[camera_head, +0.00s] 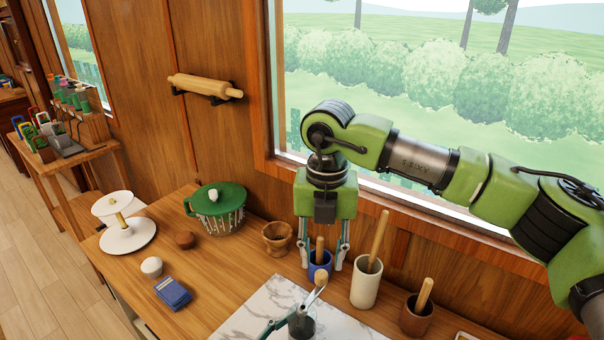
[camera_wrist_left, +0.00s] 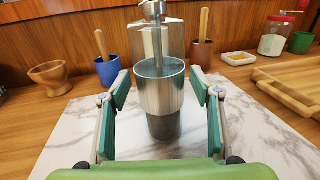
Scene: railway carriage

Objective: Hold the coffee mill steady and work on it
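The coffee mill (camera_wrist_left: 162,100), a silver cylinder with a dark lower part, stands upright on the marble slab (camera_head: 257,308). In the head view the mill (camera_head: 302,326) is cut by the bottom edge; its crank rises to a pale round knob (camera_head: 321,279). My left gripper (camera_wrist_left: 160,84) is open, with a finger on each side of the mill and gaps between. My right gripper (camera_head: 322,266) points down, open and empty, its fingertips just above the knob in the picture.
Behind stand a blue cup (camera_head: 319,271), a cream crock (camera_head: 364,289) and a brown cup (camera_head: 415,318), each with a wooden handle upright. A wooden mortar (camera_head: 277,240), green-lidded bowl (camera_head: 215,212) and blue box (camera_head: 173,293) are left. The window wall borders the back.

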